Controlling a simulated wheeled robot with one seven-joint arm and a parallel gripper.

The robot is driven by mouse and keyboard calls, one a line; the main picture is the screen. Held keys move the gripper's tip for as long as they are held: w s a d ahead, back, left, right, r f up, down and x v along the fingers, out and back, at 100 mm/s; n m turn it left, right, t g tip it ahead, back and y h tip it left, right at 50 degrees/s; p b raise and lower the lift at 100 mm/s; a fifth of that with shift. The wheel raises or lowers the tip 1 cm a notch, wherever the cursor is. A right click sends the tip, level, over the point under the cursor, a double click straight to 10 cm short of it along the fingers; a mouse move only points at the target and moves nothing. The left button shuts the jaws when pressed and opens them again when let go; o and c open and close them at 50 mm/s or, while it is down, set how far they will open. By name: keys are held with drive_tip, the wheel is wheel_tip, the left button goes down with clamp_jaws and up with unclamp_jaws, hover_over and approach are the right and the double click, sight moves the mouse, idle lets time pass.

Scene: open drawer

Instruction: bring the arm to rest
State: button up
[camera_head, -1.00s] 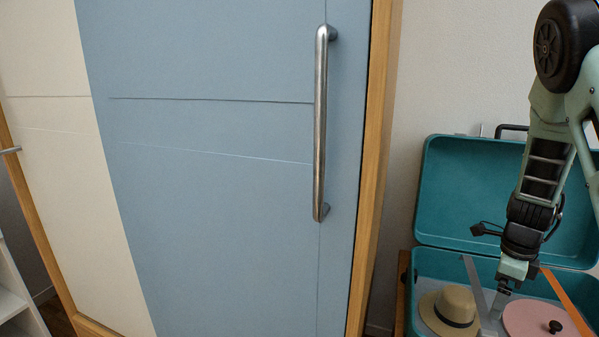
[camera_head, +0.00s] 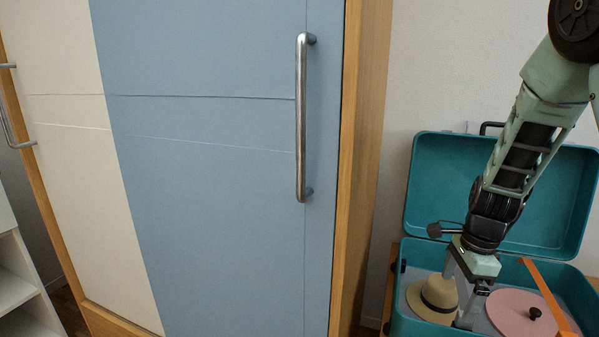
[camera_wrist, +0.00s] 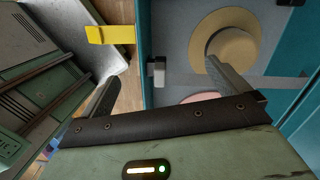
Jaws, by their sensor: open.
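My gripper (camera_head: 457,296) hangs from my arm on the right of the head view, pointing down over the front left part of an open teal suitcase (camera_head: 482,150). Its two fingers are apart with nothing between them. One overlaps the straw hat (camera_head: 440,294) in the picture; contact cannot be told. In the wrist view the spread fingers of my gripper (camera_wrist: 163,72) show, the right one reaching over the edge of the hat (camera_wrist: 236,50).
A pink round lid-like thing (camera_head: 512,306) with a dark knob lies right of the hat. An orange strap (camera_head: 545,290) crosses the suitcase. A blue and cream wardrobe (camera_head: 215,200) with a metal handle (camera_head: 301,120) fills the left and middle. White shelves (camera_head: 20,290) stand far left.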

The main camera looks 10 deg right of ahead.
drive_tip(key=s+a+r+n, duration=0.3)
drive_tip(key=a+n, duration=0.3)
drive_tip(key=a, duration=0.3)
drive_tip(key=s+a+r+n, duration=0.2)
drive_tip(key=a+r+n, duration=0.1)
drive_tip(key=a+n, duration=0.5)
drive_tip(key=s+a+r+n, duration=0.3)
drive_tip(key=s+a+n, duration=0.8)
drive_tip(key=s+n, duration=0.45)
wheel_tip(320, 180, up, 25)
drive_tip(key=p, duration=2.4)
drive_tip(key=shift+w+f+h, duration=0.2)
drive_tip(key=shift+w+h, duration=0.1)
drive_tip(key=shift+w, duration=0.15)
